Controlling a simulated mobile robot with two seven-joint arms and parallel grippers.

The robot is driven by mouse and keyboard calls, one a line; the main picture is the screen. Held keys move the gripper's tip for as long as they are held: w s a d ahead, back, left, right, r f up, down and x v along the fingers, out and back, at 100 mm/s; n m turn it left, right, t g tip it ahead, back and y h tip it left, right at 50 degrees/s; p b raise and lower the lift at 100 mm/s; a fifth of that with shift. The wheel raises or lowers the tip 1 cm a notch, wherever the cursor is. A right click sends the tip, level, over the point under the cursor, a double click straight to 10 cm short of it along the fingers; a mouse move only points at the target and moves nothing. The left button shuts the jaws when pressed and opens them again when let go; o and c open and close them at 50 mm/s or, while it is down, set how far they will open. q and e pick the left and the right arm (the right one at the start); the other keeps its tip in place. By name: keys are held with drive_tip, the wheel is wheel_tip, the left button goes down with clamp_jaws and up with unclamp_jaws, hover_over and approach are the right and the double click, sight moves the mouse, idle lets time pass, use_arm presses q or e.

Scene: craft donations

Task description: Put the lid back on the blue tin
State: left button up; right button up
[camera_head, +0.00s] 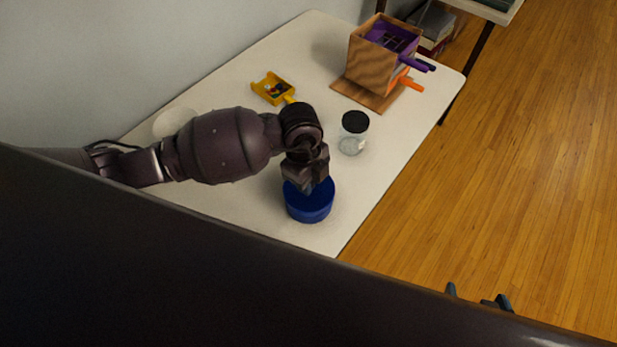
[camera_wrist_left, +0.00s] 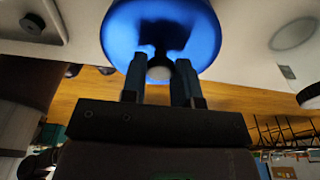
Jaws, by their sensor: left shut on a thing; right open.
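The blue tin (camera_head: 310,207) stands upright near the front edge of the white table. My left gripper (camera_head: 308,186) points down at its top.
A clear jar with a black lid (camera_head: 354,123) stands behind the tin. A yellow scoop-like tray (camera_head: 268,87) holds small coloured bits. A wooden box (camera_head: 375,62) with purple and orange parts is at the back. A pale round plate (camera_head: 172,121) lies behind my left arm.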

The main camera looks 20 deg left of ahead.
drive_tip(key=shift+w+r, duration=0.15)
use_arm(q)
drive_tip(key=o, duration=1.5)
drive_tip(key=shift+c, duration=0.2)
